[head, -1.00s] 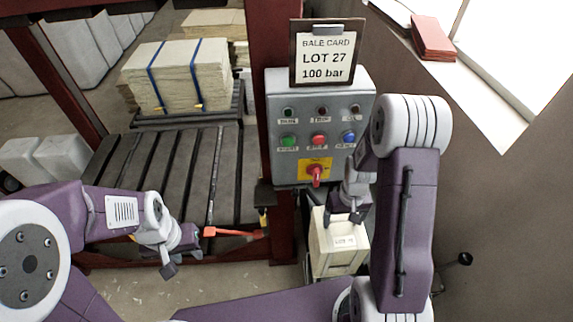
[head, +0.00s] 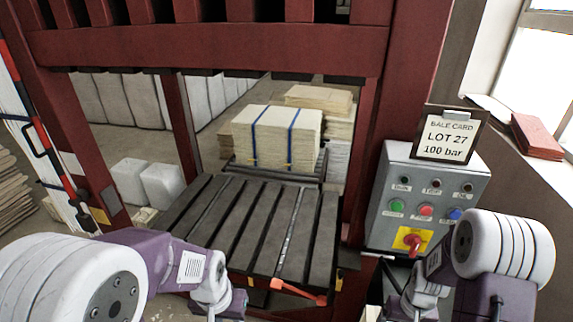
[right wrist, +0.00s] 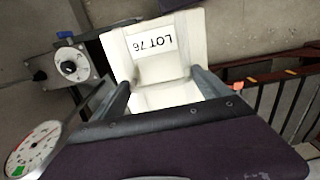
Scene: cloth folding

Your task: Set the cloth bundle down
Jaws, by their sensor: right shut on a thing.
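A cream cloth bundle (right wrist: 165,97) with a tag reading LOT 76, upside down, is in the right wrist view. My right gripper (right wrist: 162,84) is shut on it, one dark finger on each side. In the head view my right gripper (head: 412,303) is low at the right, below the control box, and I cannot clearly make out the bundle there. My left gripper (head: 228,308) is at the bottom edge, in front of the press bed, partly cut off; its jaws are too unclear to read.
The slatted press bed (head: 232,220) is bare between red posts. A blue-strapped bale (head: 270,135) stands behind it. The control box (head: 428,195) with a LOT 27 card (head: 446,136) is above my right gripper. A red lever (head: 298,292) sticks out at the bed's front. A gauge (right wrist: 36,148) is close by.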

